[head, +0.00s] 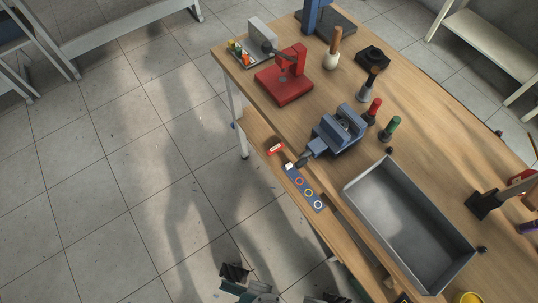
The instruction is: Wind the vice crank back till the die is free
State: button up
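The blue-grey vice (337,133) stands on the wooden bench near its front edge. Its dark crank (304,160) points toward the front edge, down and left in the picture. A small grey piece (343,112) shows at the vice jaws; I cannot tell for sure that it is the die or how tightly it is held. My gripper (279,286) is at the bottom edge of the picture, partly cut off, with its two dark fingers wide apart and nothing seen between them. It is well below the crank, apart from it and from the bench.
A grey metal tray (356,197) lies right of the vice. A red press (286,88) stands to its upper left. Red (374,107) and green (392,125) handled tools stand behind the vice. A panel with rings (299,181) is on the front ledge. The floor at left is clear.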

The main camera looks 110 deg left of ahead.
aim_at(304, 157)
jog(key=k+j+u, duration=0.1)
jog(key=u, duration=3.1)
jog(key=k+j+z, duration=0.2)
jog(key=k+z, duration=0.2)
jog(key=k+j+z, duration=0.1)
jog(key=k+z, duration=0.35)
